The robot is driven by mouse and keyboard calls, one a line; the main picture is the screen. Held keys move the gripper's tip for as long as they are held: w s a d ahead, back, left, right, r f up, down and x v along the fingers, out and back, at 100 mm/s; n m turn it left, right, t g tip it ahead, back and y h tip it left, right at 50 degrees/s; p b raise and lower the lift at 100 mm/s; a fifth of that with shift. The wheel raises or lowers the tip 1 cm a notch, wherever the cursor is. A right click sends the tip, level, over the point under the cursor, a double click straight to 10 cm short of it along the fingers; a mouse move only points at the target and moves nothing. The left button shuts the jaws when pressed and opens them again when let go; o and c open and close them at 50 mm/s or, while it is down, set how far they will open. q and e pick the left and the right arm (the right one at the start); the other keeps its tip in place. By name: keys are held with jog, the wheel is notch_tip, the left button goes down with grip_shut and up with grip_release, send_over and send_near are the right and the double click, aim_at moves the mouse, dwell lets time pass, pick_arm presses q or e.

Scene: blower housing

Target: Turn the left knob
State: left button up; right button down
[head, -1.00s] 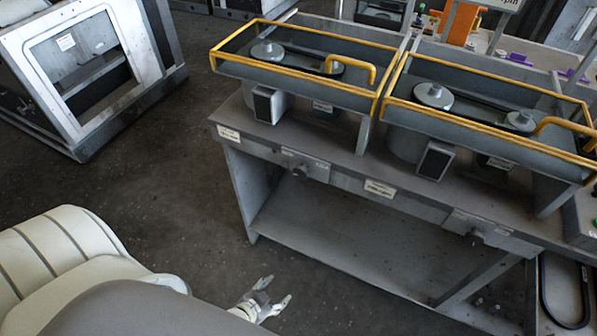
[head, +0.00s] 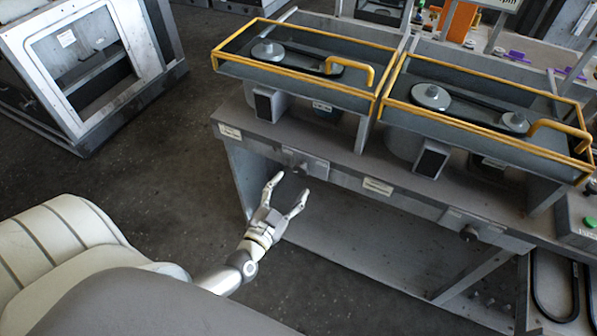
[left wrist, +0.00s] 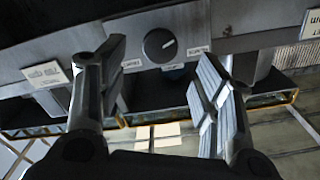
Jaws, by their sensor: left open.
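The left knob (head: 301,168) is a small dark knob on a plate at the front edge of the grey bench, below the left belt unit. In the left wrist view it is a round black knob (left wrist: 160,45) with a light pointer line toward the upper right and labels around it. My left gripper (head: 289,193) is open and empty, in front of the bench and just below the knob in the head view. In the left wrist view the knob shows between and beyond the open fingers (left wrist: 165,85), apart from them. My right gripper is not in view.
A second knob (head: 468,233) sits farther right on the bench front (head: 400,197). Two yellow-railed belt units (head: 300,66) stand on top. A grey machine frame (head: 85,65) stands at the left. The floor between is clear.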

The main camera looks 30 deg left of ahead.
aim_at(300, 172)
pick_arm(q)
jog(key=shift+w+a, duration=0.15)
jog(key=shift+w, duration=1.45)
jog(key=shift+w+a, duration=0.1)
jog(key=shift+w, duration=1.45)
jog(key=c, duration=1)
